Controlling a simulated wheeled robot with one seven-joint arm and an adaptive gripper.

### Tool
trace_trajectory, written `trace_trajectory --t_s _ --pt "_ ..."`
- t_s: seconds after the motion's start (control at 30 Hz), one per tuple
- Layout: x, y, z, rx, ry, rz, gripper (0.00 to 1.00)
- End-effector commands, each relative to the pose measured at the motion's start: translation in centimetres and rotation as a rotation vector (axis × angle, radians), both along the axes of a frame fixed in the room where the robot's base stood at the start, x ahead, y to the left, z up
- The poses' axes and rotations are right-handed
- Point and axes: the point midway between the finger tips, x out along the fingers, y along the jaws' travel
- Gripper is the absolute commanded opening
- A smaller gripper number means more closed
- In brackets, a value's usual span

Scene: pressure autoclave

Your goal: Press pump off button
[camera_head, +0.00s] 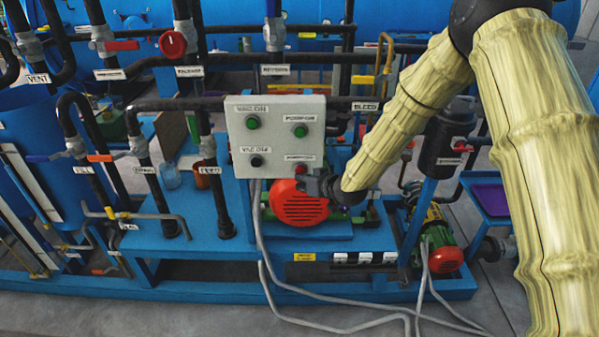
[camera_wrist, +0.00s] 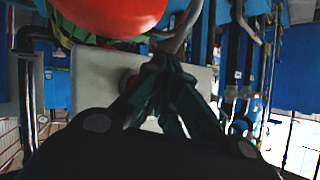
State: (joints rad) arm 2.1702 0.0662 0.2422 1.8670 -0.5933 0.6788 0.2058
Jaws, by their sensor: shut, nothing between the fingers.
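The control box (camera_head: 277,136) is a pale grey panel with two green buttons on top, a black button (camera_head: 256,161) at lower left and a red button (camera_head: 300,169) at lower right. The label above the red button is too small to read surely; it sits under the green button (camera_head: 300,131) of the pump column. My gripper (camera_head: 308,181) is at the panel's lower right corner, right by the red button. In the wrist view my gripper (camera_wrist: 160,65) is shut and empty, its tips against or just before the panel (camera_wrist: 100,75). The tips partly hide a round button; contact cannot be told.
A red-orange motor (camera_head: 299,204) sits just below the panel, close under my gripper; it also looms in the wrist view (camera_wrist: 110,12). Black pipes with coloured valve handles stand left of the panel. Grey cables (camera_head: 262,230) hang below it.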

Motion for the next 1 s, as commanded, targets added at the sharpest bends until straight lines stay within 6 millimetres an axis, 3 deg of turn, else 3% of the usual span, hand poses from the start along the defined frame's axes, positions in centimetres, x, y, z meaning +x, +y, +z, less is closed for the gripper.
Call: trace_trajectory --t_s 0.6,1.0 --pt "-4.3 0.0 0.0 -0.001 0.001 0.000 0.00" --pt "-5.0 0.0 0.0 0.000 0.000 0.000 0.00"
